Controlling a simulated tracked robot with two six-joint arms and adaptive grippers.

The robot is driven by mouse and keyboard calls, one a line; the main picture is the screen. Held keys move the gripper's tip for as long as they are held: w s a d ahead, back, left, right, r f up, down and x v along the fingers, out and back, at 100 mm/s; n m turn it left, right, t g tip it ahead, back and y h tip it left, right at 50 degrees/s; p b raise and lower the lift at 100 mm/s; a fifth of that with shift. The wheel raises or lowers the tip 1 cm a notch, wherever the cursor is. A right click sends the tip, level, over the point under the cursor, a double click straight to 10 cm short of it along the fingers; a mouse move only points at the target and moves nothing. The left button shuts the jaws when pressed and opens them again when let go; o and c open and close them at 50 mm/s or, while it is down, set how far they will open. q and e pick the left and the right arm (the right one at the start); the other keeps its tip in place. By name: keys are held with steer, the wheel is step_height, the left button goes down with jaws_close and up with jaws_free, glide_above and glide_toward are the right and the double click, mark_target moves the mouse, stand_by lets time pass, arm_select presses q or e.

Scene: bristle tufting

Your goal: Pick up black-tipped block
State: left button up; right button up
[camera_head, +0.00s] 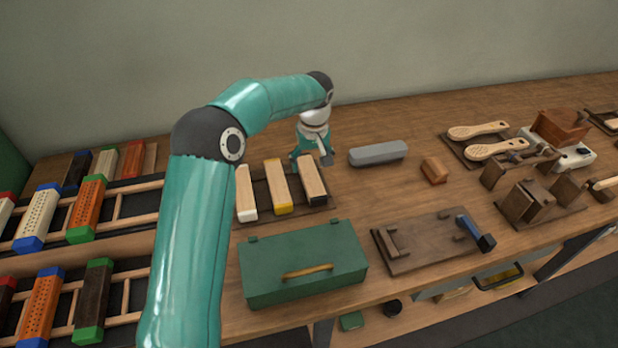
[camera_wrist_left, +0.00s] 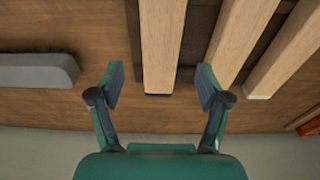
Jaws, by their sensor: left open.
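The black-tipped block (camera_head: 311,178) is a pale wooden bar with a dark end. It lies rightmost of three bars on a dark tray (camera_head: 262,190). In the left wrist view the black-tipped block (camera_wrist_left: 162,45) runs down the middle, its dark end near the fingertips. My left gripper (camera_head: 312,160) is at the block's far end, pointing down. In the wrist view the gripper (camera_wrist_left: 160,86) is open, a finger on either side of the block's line with gaps to both. My right gripper is not in view.
Left of it lie a yellow-tipped bar (camera_head: 278,186) and a white-tipped bar (camera_head: 246,193), close together. A grey bar (camera_head: 378,153) lies to the right. A green box (camera_head: 302,262) stands in front. Bare table lies between the grey bar and the brown board (camera_head: 420,258).

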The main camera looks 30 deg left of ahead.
mark_target(311, 175)
arm_select(q)
steer(key=shift+w+a+f+p, duration=0.15)
steer(key=shift+f+p, duration=0.25)
steer(key=shift+f, duration=2.35)
steer(key=shift+c, duration=0.2)
steer(key=c, duration=1.3)
